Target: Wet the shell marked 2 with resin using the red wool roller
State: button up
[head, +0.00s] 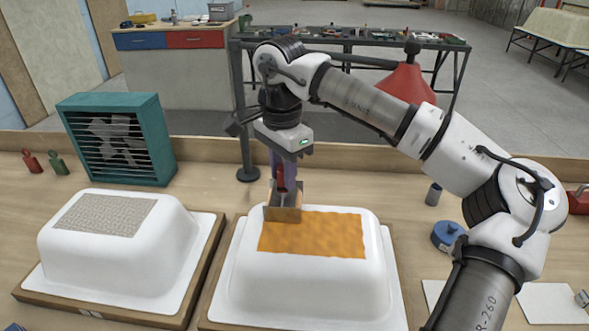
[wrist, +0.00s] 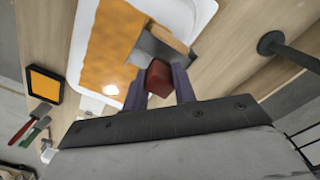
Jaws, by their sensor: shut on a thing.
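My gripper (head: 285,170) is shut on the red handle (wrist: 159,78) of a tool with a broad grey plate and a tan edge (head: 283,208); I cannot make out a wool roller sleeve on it. The tool is upright at the far left corner of an amber, wet-looking patch (head: 313,236) on top of the right white shell (head: 310,275). It seems to touch the patch. The left white shell (head: 110,250) carries a dry grey mat patch (head: 104,214). No number is readable on either shell.
A teal fan (head: 117,138) stands behind the left shell. A black-framed tray with orange content (wrist: 44,85) and red-handled (wrist: 21,127) and green-handled tools (wrist: 35,131) lie at left in the wrist view. A dark post (head: 243,120) stands behind my gripper; a blue container (head: 447,236) is at right.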

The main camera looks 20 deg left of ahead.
jog(key=shift+s+a+f, duration=0.1)
jog(key=shift+s+a, duration=0.1)
jog(key=shift+a, duration=0.5)
jog(key=shift+s+a+r, duration=0.1)
jog(key=shift+s+a, duration=0.1)
jog(key=shift+a, duration=0.45)
jog(key=shift+s+a+f, duration=0.1)
jog(key=shift+s+a, duration=0.1)
jog(key=shift+a, duration=0.5)
notch_tip(320, 180, up, 6)
jog(key=p, duration=0.5)
